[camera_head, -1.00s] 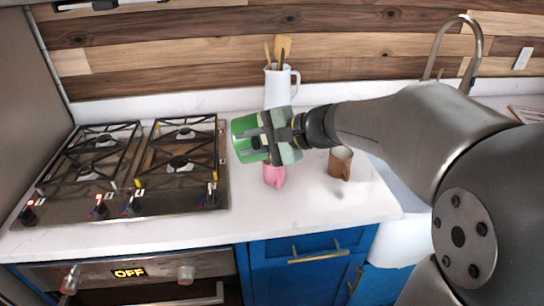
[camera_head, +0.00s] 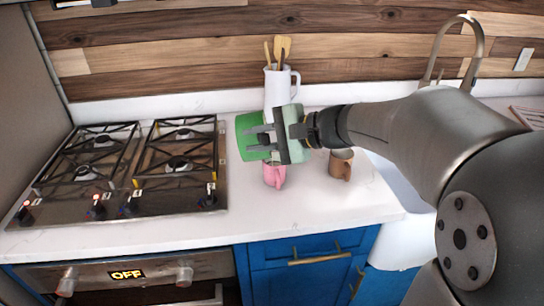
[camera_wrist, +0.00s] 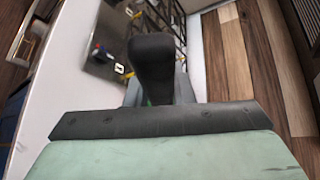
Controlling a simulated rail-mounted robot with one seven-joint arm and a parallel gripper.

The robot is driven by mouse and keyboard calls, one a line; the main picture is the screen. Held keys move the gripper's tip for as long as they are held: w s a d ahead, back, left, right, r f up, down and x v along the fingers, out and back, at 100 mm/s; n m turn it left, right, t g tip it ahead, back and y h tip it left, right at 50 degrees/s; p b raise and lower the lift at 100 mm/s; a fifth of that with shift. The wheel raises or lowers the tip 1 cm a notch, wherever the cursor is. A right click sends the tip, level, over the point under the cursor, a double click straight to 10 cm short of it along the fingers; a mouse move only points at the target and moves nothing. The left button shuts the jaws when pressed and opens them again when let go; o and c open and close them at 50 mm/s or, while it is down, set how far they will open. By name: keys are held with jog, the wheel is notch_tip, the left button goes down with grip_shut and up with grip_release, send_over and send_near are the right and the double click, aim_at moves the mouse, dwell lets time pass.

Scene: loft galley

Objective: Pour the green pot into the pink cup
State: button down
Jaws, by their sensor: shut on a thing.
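The green pot (camera_head: 245,139) is held in the air by my gripper (camera_head: 258,139), which is shut on it. The pot is tipped over on its side, with part of it hidden behind the fingers. The pink cup (camera_head: 273,177) stands upright on the white counter just below the gripper, apart from it. The pot hangs above and a little to the left of the cup. The cup's contents cannot be made out. In the wrist view a dark finger (camera_wrist: 152,70) and my pale green palm fill the middle, hiding nearly all of the pot.
A brown mug (camera_head: 341,165) stands to the right of the pink cup. A white jug (camera_head: 277,90) with wooden utensils stands behind the pot. A gas cooktop (camera_head: 130,175) is on the left. A sink with a curved tap (camera_head: 478,45) is at the right. The front counter is clear.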

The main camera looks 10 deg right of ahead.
jog(key=shift+s+d+r+m+t+y+b, duration=0.1)
jog(key=shift+d+m+t+y+b, duration=0.1)
jog(key=shift+d+y+b, duration=0.5)
jog(key=shift+s+d+r+m+t+y+b, duration=0.1)
jog(key=shift+d+t+y+b, duration=0.1)
jog(key=shift+d+b, duration=0.5)
jog(key=shift+s+d+m+t+y+b, duration=0.15)
jog(key=shift+d+y+b, duration=0.25)
jog(key=shift+b, duration=0.55)
dwell(0.7)
jog(key=a+p, duration=0.1)
jog(key=p, duration=0.1)
jog(key=a+r+h+p, duration=0.1)
jog(key=p, duration=0.1)
jog(key=a+n+g+h+p, duration=0.1)
jog(key=p, duration=0.1)
jog(key=shift+w+a+r, duration=0.15)
jog(key=shift+w+r, duration=0.1)
jog(key=shift+r, duration=0.15)
jog(key=w+a+f+n+g+h+p, duration=0.1)
jog(key=a+f+g+h+p, duration=0.1)
jog(key=a+f+h+p, duration=0.4)
jog(key=w+a+f+n+g+h+p, duration=0.1)
jog(key=a+f+h+p, duration=0.5)
jog(key=a, duration=0.6)
jog(key=shift+w+a+f+n+g+h+p, duration=0.25)
jog(key=shift+w+n+h+p, duration=0.35)
jog(key=shift+h+p, duration=0.9)
